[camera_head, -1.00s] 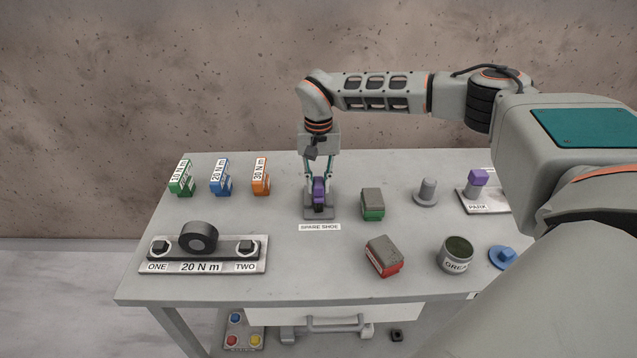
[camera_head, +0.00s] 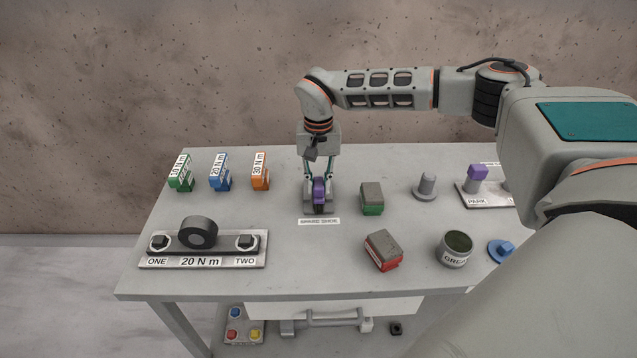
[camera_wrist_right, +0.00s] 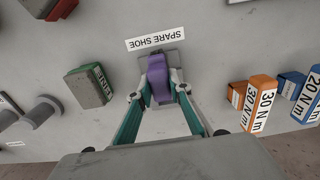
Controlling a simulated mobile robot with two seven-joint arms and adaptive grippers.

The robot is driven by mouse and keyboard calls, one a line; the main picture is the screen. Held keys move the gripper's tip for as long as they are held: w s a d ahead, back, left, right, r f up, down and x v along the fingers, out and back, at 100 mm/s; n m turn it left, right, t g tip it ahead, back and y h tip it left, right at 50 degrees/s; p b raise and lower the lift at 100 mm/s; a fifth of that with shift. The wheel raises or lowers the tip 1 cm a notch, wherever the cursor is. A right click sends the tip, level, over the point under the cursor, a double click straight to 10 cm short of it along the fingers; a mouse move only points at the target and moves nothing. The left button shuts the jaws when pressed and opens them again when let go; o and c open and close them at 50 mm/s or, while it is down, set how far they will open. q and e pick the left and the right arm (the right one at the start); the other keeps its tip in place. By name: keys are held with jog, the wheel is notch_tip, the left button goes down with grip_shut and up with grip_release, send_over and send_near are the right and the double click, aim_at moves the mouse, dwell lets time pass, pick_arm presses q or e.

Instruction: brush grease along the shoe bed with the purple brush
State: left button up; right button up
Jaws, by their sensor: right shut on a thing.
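The purple brush (camera_head: 319,188) is in my right gripper (camera_head: 319,187), whose fingers are shut on it. The brush also shows between the fingers in the right wrist view (camera_wrist_right: 158,80). It is held over the grey spare shoe (camera_head: 309,207), behind the "SPARE SHOE" label (camera_head: 319,221). The brush and fingers hide most of the shoe bed, and I cannot tell whether the bristles touch it. The grease pot (camera_head: 455,250), with a dark top, stands at the front right. My left gripper is not in view.
A green-based block (camera_head: 372,198) stands close right of the shoe, and a red-based block (camera_head: 383,250) nearer the front. Green, blue and orange torque tools (camera_head: 220,173) stand at the back left. A plate with a black roller (camera_head: 198,233) lies front left. A grey peg (camera_head: 427,186) stands right.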

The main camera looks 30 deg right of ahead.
jog(key=shift+w, duration=0.1)
jog(key=shift+w+d, duration=0.6)
jog(key=shift+w, duration=0.35)
jog(key=shift+s+a, duration=0.3)
jog(key=shift+s, duration=0.25)
jog(key=shift+s+a, duration=0.3)
jog(key=shift+s, duration=0.2)
jog(key=shift+w, duration=0.1)
jog(key=shift+w+d, duration=0.6)
jog(key=shift+w, duration=0.35)
dwell(0.3)
jog(key=shift+s+a+f, duration=0.1)
jog(key=shift+s+a, duration=0.25)
jog(key=shift+s, duration=0.2)
jog(key=shift+s+a, duration=0.3)
jog(key=shift+s, duration=0.2)
